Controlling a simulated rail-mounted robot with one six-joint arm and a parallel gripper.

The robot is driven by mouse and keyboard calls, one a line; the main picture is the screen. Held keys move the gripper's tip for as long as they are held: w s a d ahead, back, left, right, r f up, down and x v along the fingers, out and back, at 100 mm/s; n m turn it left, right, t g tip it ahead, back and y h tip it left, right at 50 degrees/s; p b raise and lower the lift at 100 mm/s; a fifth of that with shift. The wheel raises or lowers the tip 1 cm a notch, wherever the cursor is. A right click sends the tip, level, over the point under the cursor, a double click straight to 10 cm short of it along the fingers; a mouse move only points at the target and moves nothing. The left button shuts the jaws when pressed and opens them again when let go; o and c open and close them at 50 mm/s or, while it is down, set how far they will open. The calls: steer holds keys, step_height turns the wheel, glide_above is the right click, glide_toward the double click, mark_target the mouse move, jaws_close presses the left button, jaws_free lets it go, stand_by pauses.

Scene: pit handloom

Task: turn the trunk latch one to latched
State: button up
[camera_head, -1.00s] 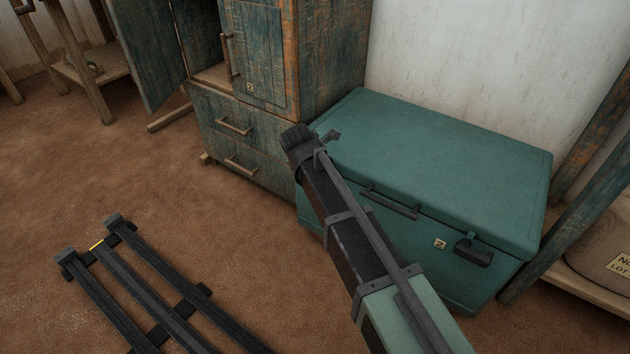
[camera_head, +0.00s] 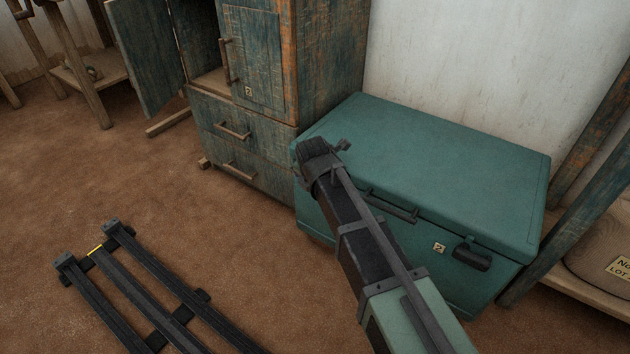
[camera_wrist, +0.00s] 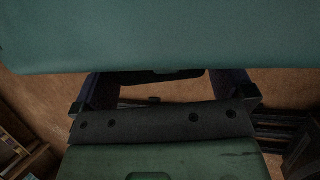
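A teal trunk (camera_head: 430,165) with a closed lid stands against the wall in the head view. A dark handle (camera_head: 390,207) is on its front, and a dark latch (camera_head: 472,254) is to the right of a small numbered tag. My arm crosses the trunk's left front and hides that part. My gripper's fingers cannot be made out in the head view. In the wrist view my gripper (camera_wrist: 165,82) is open, its two fingers wide apart below the trunk lid (camera_wrist: 160,35). A dark latch-like piece (camera_wrist: 165,75) shows between them, partly hidden; contact cannot be told.
A worn cabinet (camera_head: 330,70) with drawers and an open door stands left of the trunk. A shelf with a sack (camera_head: 605,245) is at the right. Dark rails (camera_head: 150,290) lie on the brown floor at lower left. Floor before the cabinet is clear.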

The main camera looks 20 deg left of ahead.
steer(key=p+v, duration=1)
steer(key=v, duration=0.1)
steer(key=b+x, duration=0.3)
steer(key=x, duration=0.1)
steer(key=b+x, duration=0.8)
steer(key=shift+s+a+f, duration=0.15)
steer(key=shift+f, duration=0.15)
steer(key=shift+r, duration=0.15)
steer(key=shift+c, duration=0.5)
